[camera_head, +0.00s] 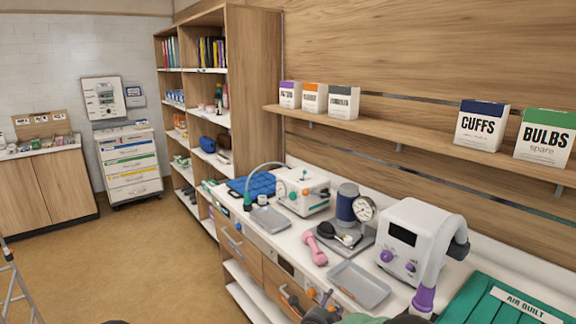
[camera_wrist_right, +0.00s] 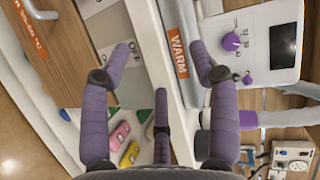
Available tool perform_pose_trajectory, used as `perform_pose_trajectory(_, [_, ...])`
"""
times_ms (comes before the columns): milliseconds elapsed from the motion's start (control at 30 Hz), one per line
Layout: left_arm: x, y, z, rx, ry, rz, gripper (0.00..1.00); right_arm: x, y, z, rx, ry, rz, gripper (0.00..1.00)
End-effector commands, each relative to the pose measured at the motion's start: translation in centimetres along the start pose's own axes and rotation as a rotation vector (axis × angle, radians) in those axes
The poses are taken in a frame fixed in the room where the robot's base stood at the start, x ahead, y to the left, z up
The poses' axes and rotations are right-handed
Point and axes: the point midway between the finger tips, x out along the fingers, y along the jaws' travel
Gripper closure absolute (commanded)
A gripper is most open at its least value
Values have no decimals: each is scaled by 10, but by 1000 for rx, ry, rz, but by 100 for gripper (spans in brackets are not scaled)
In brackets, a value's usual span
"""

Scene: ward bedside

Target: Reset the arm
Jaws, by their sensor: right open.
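My right gripper (camera_wrist_right: 160,72) shows in the wrist view as purple padded fingers with dark joints. The fingers are spread apart and nothing is held between them. Behind them are a label reading WARM (camera_wrist_right: 179,52) and a white panel with purple knobs; I cannot tell the distance to either. In the head view only dark parts at the bottom edge, right of centre, show of this arm, in front of the counter. My left gripper is out of view.
The white counter holds a grey tray (camera_head: 358,286), a pink handheld item (camera_head: 314,249), a white device with purple knobs (camera_head: 405,240), a gauge stand (camera_head: 349,207) and a green AIR QUILT pack (camera_head: 500,303). A wall shelf (camera_head: 405,140) carries boxes above.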

Motion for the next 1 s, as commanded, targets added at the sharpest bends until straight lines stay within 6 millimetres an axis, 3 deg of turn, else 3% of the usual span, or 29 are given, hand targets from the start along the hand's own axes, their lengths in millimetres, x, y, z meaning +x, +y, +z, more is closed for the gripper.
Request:
perform_pose_trajectory(33, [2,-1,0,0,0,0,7,4,34,-2,-98,-52,53,39])
perform_pose_trajectory(100, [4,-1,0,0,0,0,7,3,80,-3,-249,-150,124,39])
perform_pose_trajectory(267, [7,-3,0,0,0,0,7,-21,180,-11,-551,-393,281,39])
perform_pose_trajectory(400, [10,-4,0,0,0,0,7,-64,260,-25,-766,-628,402,39])
perform_pose_trajectory(533, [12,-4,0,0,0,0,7,-119,322,-45,-928,-864,496,39])
perform_pose_trajectory(700, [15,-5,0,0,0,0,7,-198,376,-72,-1072,-1172,573,39])
perform_pose_trajectory(800, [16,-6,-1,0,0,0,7,-236,393,-86,-1118,-1313,592,39])
perform_pose_trajectory(900, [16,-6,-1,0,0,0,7,-260,401,-94,-1144,-1406,596,39])
perform_pose_trajectory(1000, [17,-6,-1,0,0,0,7,-272,404,-98,-1155,-1451,597,39])
